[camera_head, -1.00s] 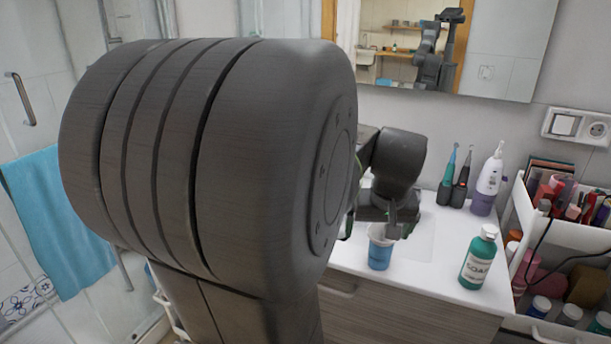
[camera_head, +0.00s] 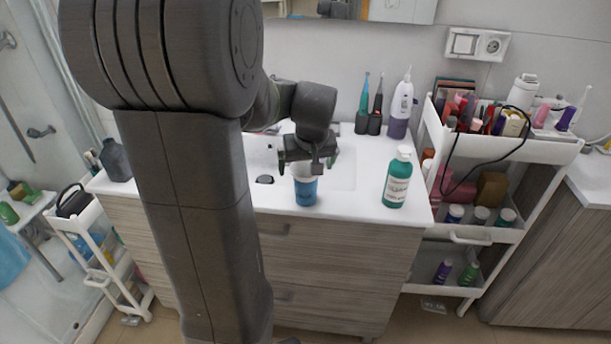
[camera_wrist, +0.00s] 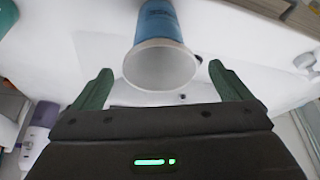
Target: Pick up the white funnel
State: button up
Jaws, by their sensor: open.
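A blue cup-like container (camera_head: 305,193) stands on the white sink counter; it also shows at the top of the wrist view (camera_wrist: 158,22). A white, wide-mouthed, funnel-like piece (camera_wrist: 160,66) sits at its open end. I cannot tell whether that piece is separate from the blue one. In the head view its white upper part (camera_head: 306,172) shows just below my gripper. My gripper (camera_head: 306,166) is open and empty. In the wrist view its green fingers (camera_wrist: 161,70) stand to either side of the white mouth, with gaps on both sides.
A green soap bottle (camera_head: 397,178) stands to the right on the counter (camera_head: 350,210). Two electric toothbrushes (camera_head: 369,105) and a white-purple bottle (camera_head: 400,108) stand at the back wall. A loaded white cart (camera_head: 560,152) is at the right.

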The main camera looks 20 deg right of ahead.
aim_at(305, 175)
jog(key=shift+x, duration=2)
jog(key=shift+c, duration=0.5)
jog(key=c, duration=1)
jog(key=shift+o, duration=0.2)
jog(key=shift+r, duration=0.1)
